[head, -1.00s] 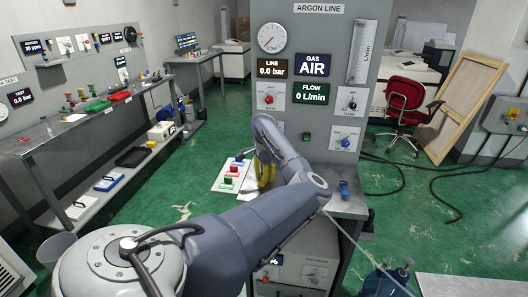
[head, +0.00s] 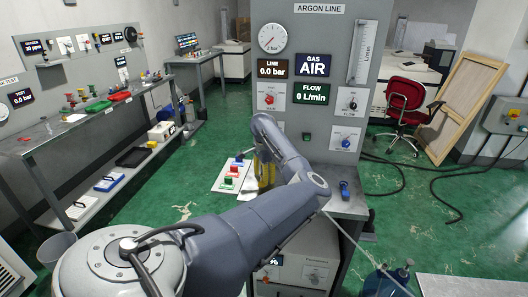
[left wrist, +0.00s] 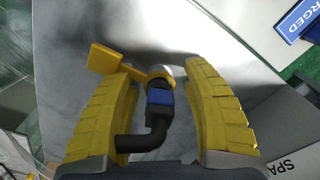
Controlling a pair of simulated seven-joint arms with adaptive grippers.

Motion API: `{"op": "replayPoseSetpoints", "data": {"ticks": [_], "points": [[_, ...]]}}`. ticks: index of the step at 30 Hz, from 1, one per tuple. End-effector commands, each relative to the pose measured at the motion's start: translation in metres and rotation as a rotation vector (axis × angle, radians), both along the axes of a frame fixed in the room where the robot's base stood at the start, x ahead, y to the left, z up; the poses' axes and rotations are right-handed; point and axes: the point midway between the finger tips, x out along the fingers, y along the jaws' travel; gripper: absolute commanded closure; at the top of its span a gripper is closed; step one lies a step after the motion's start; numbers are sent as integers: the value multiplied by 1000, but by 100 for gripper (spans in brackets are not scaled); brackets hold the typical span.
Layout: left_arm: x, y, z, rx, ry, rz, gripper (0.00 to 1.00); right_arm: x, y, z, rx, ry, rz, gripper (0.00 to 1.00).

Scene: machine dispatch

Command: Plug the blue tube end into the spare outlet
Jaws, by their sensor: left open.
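My left gripper (head: 264,176) hangs over the left side of the bench below the argon panel, partly hidden behind my own arm. In the left wrist view its two yellow fingers (left wrist: 160,110) are apart. Between them lies a dark elbow-shaped piece with a blue band (left wrist: 160,97), which looks like the blue tube end. Gaps show between it and both fingers. A yellow ring with a flat yellow tab (left wrist: 105,59) is at its far end. I cannot tell which outlet this is. A blue fitting (head: 345,190) stands at the bench's right side. My right gripper is out of view.
The argon panel (head: 312,40) rises behind the bench, with gauges and knobs. A white board with coloured pieces (head: 232,176) lies left of the gripper. A blue sign (left wrist: 300,20) and a white label (left wrist: 293,162) flank the wrist view's right side. A blue bottle (head: 385,282) stands at lower right.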

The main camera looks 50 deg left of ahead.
Motion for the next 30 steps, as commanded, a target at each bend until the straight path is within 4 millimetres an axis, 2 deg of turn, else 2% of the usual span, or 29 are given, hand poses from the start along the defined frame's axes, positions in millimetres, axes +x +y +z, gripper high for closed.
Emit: {"op": "replayPoseSetpoints", "data": {"ticks": [11,30], "points": [[2,-1,4,-1,-4,0,46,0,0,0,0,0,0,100],[1,1,31,2,-4,3,46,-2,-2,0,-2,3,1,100]]}}
